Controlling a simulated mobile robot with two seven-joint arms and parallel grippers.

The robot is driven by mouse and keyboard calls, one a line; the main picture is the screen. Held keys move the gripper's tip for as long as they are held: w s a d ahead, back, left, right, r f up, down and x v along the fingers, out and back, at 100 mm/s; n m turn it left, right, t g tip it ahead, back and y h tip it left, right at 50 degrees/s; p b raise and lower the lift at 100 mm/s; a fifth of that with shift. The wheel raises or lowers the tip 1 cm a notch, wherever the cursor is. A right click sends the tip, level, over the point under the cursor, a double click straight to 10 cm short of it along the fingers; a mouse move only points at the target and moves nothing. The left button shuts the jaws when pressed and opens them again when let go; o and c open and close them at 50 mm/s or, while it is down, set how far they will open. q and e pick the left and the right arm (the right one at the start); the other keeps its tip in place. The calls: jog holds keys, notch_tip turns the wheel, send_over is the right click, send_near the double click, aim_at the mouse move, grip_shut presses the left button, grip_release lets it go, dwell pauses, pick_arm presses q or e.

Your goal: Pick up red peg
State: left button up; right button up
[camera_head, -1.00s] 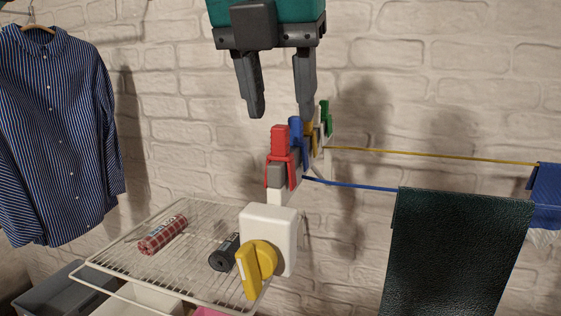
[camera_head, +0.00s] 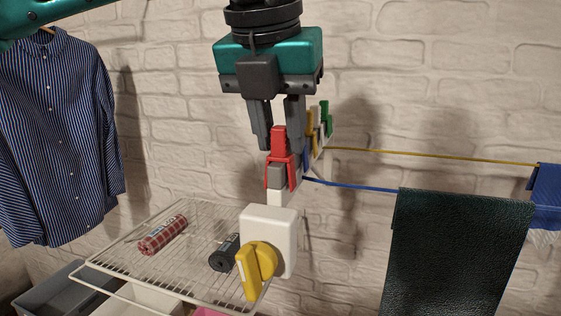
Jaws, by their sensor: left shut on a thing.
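The red peg (camera_head: 279,158) stands upright on a grey block at the near end of a row of pegs, above the white box with the yellow knob. My left gripper (camera_head: 280,143) points down from above, with its fingers on either side of the peg's upper part, shut on it. The peg's lower prongs still straddle the grey block (camera_head: 277,176). My right gripper is not in view.
Yellow (camera_head: 310,122) and green (camera_head: 325,116) pegs stand just behind; the blue peg is mostly hidden by my finger. A wire shelf (camera_head: 190,262) holds two rolls. A striped shirt (camera_head: 60,140) hangs left.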

aim_at(282, 126)
pick_arm(q)
jog(key=shift+c, duration=0.5)
notch_tip(282, 126, up, 20)
jog(key=p, duration=0.2)
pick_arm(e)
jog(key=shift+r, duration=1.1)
